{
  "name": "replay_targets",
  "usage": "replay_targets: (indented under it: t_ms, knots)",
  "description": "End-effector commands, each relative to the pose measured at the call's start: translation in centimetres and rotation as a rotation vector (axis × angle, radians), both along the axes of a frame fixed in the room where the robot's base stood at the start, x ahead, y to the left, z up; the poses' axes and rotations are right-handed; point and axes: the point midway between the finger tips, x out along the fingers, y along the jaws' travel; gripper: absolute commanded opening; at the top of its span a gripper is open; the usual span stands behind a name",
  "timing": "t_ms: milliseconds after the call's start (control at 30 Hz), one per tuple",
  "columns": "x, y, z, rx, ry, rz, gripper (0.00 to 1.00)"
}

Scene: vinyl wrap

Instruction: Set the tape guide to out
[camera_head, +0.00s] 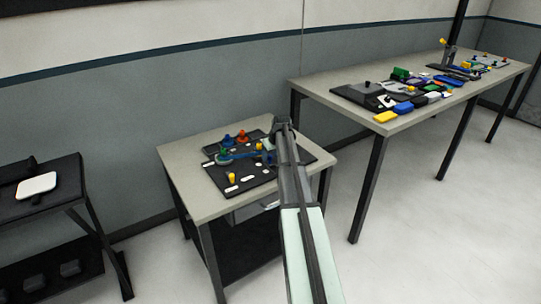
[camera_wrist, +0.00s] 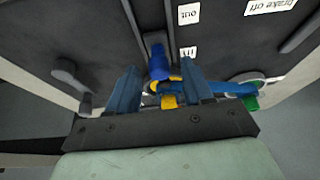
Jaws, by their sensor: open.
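A dark panel (camera_head: 214,175) on the small table carries the controls. In the wrist view, white labels on it read "out" (camera_wrist: 188,14) and "in" (camera_wrist: 188,52), beside a long slot. A blue part (camera_wrist: 157,62) with a yellow piece below it, seemingly the tape guide, stands nearer the "in" label than the "out" label. My gripper (camera_wrist: 160,72) is open, with one finger on each side of the blue part; I cannot tell whether either touches it. In the head view, my gripper and arm hide part of the panel's right side.
Another blue arm (camera_wrist: 232,88) with a green end (camera_wrist: 251,103) lies right of my fingers. A "brake off" label (camera_wrist: 270,6) is at upper right. The panel also bears a yellow knob (camera_head: 231,178) and an orange-red knob (camera_head: 242,137). A cluttered long table (camera_head: 395,126) stands to the right.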

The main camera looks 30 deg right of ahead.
Motion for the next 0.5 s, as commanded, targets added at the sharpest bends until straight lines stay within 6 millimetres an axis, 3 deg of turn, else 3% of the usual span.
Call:
replay_targets:
  t_ms: [67, 500]
  knots:
    - [0.0, 0.0, 0.01, 0.0, 0.0, 0.0, 0.47]
    - [-0.02, -0.01, 0.01, 0.0, 0.0, 0.0, 0.04]
